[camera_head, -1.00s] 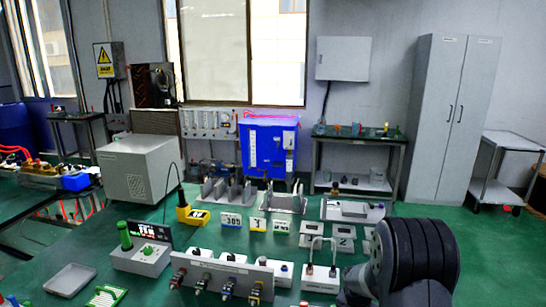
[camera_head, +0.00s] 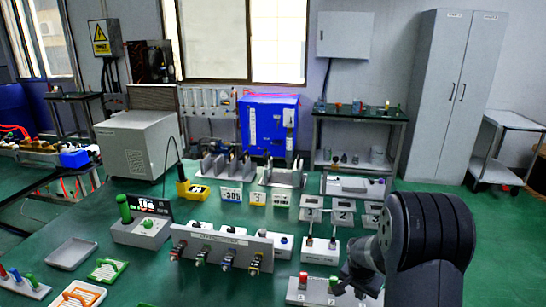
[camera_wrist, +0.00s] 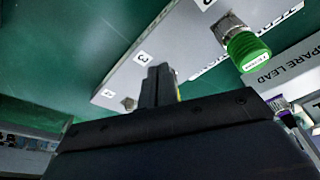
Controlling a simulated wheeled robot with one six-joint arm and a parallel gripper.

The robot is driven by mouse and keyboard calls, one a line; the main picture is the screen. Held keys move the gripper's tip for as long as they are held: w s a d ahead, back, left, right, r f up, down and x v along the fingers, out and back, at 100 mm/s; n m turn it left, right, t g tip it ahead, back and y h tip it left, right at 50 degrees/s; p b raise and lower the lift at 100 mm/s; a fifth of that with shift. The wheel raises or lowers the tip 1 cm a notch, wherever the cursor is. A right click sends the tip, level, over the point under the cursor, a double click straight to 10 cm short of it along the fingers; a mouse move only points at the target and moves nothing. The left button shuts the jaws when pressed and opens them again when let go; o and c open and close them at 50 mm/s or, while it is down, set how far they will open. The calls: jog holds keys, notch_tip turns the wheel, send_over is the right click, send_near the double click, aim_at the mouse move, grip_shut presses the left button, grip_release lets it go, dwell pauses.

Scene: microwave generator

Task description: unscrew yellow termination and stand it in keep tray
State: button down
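A light panel (camera_wrist: 180,50) with numbered ports fills much of the wrist view; its stand (camera_head: 320,297) shows at the bottom of the head view. A green-capped termination (camera_wrist: 245,50) sits on one port, and its green cap (camera_head: 333,284) shows in the head view beside a red one (camera_head: 303,278). A sliver of yellow (camera_wrist: 178,92) shows right beside my dark gripper (camera_wrist: 158,86), near the label 3. It looks like the yellow termination, mostly hidden behind the fingers. The fingers look close together; whether they grip it cannot be told. A plain grey tray (camera_head: 72,254) lies at the left; its label is not readable.
A box marked SPARE LEAD (camera_wrist: 290,70) is close at right in the wrist view. In the head view, a panel with coloured connectors (camera_head: 222,248) stands left of my gripper, and a green rack (camera_head: 108,270) and an orange rack (camera_head: 78,296) lie near the grey tray.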

jog(key=shift+s+d+b, duration=0.1)
jog(key=shift+d+b, duration=0.3)
jog(key=shift+b, duration=0.1)
dwell(0.3)
jog(key=shift+s, duration=0.15)
jog(key=shift+s+a+b, duration=0.15)
jog(key=shift+s+b, duration=0.1)
jog(key=shift+b, duration=0.05)
jog(key=w+d+p+v, duration=0.1)
jog(key=p+v, duration=0.2)
jog(key=v, duration=0.2)
jog(key=shift+a+r, duration=0.15)
jog(key=shift+r, duration=0.4)
